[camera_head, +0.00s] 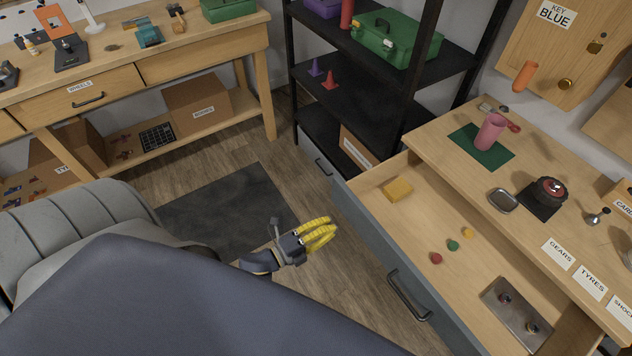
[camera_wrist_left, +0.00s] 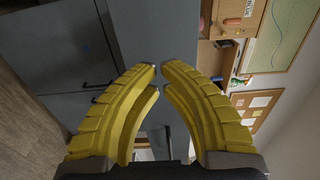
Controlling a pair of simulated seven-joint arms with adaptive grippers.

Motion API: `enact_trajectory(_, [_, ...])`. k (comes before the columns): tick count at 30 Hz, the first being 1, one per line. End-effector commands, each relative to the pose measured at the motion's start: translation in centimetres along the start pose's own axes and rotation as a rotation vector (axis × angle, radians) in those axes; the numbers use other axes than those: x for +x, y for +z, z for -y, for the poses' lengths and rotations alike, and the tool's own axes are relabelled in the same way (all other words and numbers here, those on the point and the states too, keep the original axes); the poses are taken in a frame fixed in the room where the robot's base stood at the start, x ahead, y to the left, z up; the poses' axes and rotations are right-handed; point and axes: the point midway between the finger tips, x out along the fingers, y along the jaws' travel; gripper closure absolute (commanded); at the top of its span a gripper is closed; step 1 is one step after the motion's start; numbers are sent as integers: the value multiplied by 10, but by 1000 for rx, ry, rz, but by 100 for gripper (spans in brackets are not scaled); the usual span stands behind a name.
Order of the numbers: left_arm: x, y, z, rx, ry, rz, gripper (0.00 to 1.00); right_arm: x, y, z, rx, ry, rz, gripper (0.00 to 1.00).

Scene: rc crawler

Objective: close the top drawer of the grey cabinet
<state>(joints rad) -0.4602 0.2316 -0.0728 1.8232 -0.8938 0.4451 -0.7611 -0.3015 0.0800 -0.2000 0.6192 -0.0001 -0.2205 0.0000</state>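The grey cabinet's top drawer (camera_head: 375,232) stands pulled out at the right of the head view, with its bar handle (camera_head: 408,297) on the grey front. My right gripper is out of view.
The cabinet's wooden top holds a pink cup (camera_head: 490,132), a dark round part (camera_head: 552,190) and label cards. A black shelf (camera_head: 440,75) stands behind, with a green toolbox (camera_head: 397,38). A workbench (camera_head: 190,55) is at the back left. Floor beside the drawer front is clear.

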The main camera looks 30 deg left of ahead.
Motion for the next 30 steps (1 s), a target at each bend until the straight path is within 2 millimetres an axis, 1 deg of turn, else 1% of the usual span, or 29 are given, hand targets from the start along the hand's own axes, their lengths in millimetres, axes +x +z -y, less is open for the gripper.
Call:
enact_trajectory(1, [10, 0, 1, 1, -2, -1, 100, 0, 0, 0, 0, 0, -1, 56])
enact_trajectory(6, [35, 0, 0, 0, -1, -1, 100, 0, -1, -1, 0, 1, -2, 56])
enact_trajectory(12, [54, 0, 0, -1, 0, 1, 100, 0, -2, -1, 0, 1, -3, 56])
enact_trajectory(18, [63, 0, 0, -2, 0, 1, 100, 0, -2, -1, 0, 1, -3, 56])
enact_trajectory(30, [64, 0, 0, -1, 0, 1, 100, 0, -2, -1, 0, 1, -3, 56])
